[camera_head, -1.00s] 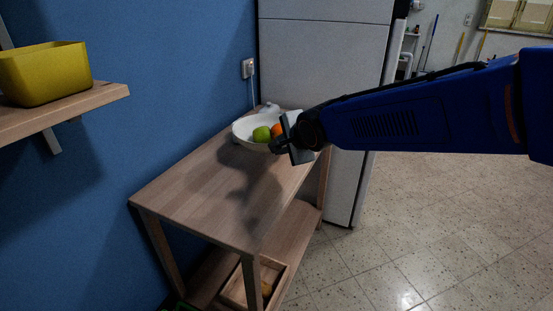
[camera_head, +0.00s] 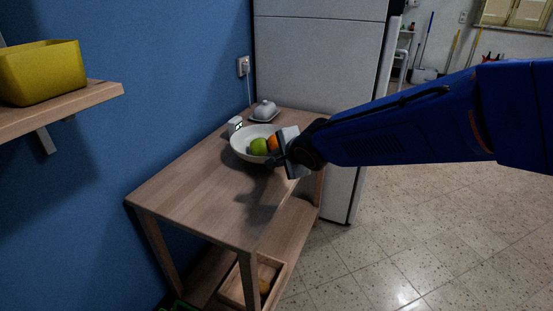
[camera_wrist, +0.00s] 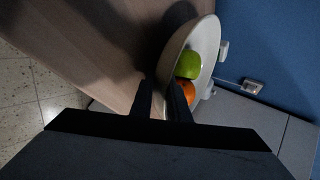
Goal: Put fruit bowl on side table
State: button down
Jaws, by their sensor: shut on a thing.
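The white fruit bowl (camera_head: 240,150) holds a green apple (camera_head: 259,147) and an orange fruit (camera_head: 273,142). It is over the far part of the wooden side table (camera_head: 195,196). My gripper (camera_head: 277,159) is shut on the bowl's near right rim. In the wrist view the two dark fingers (camera_wrist: 163,95) pinch the rim of the bowl (camera_wrist: 212,38), with the green apple (camera_wrist: 189,64) and orange fruit (camera_wrist: 186,90) inside. A shadow lies on the tabletop near the bowl. I cannot tell whether the bowl's base touches the table.
A lidded butter dish (camera_head: 264,112) and a small white item (camera_head: 235,124) stand behind the bowl. A fridge (camera_head: 320,65) is behind the table. A wall shelf with a yellow bin (camera_head: 42,72) is at left. The near tabletop is clear; a wooden crate (camera_head: 233,290) sits below.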

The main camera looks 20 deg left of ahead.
jog(key=c, duration=1.7)
grip_release()
jog(key=shift+s+d+r, duration=0.15)
jog(key=shift+r, duration=0.15)
jog(key=v, duration=1.1)
jog(key=shift+s+d, duration=0.1)
jog(key=shift+s, duration=0.05)
